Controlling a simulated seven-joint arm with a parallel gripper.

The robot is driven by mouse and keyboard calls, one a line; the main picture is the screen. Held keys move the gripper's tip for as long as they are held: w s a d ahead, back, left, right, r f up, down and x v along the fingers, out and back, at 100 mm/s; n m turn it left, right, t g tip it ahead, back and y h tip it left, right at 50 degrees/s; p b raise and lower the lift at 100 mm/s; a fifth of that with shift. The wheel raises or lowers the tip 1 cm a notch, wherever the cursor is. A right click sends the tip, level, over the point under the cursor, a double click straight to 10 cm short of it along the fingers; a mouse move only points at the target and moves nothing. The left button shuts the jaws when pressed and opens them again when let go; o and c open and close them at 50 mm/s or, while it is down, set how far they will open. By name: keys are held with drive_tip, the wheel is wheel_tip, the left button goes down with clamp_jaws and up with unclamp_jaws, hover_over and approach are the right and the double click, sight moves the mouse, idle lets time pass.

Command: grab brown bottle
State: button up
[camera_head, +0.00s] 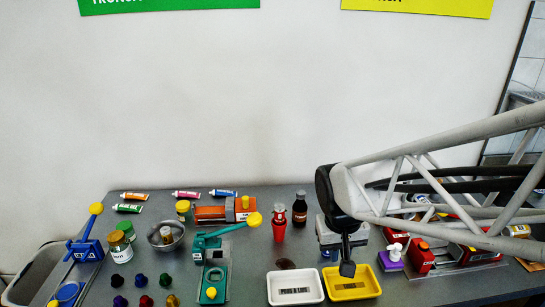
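A small dark brown bottle (299,212) with a dark cap and a pale label stands upright at the back middle of the table. It is just right of a red bottle (279,224). My gripper (347,268) points down in front and to the right of the brown bottle, apart from it, above or near the yellow tray. Its fingers look like one narrow dark shape, so their opening does not show. I see nothing held in it.
A white tray (295,301) and a yellow tray (352,295) lie at the front. My arm hides part of the right side, with a purple bottle (391,265).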

drive_tip(key=s+r+t, duration=0.1)
drive_tip(key=s+r, duration=0.5)
drive_tip(key=s, duration=0.4)
drive_tip(key=shift+s+d+r+t+y, duration=0.2)
drive_tip(key=shift+r+t+y, duration=0.1)
drive_tip(key=shift+r+t, duration=0.1)
drive_tip(key=o, duration=0.9)
drive_tip(key=shift+o, duration=0.2)
drive_tip(key=shift+r, duration=0.1)
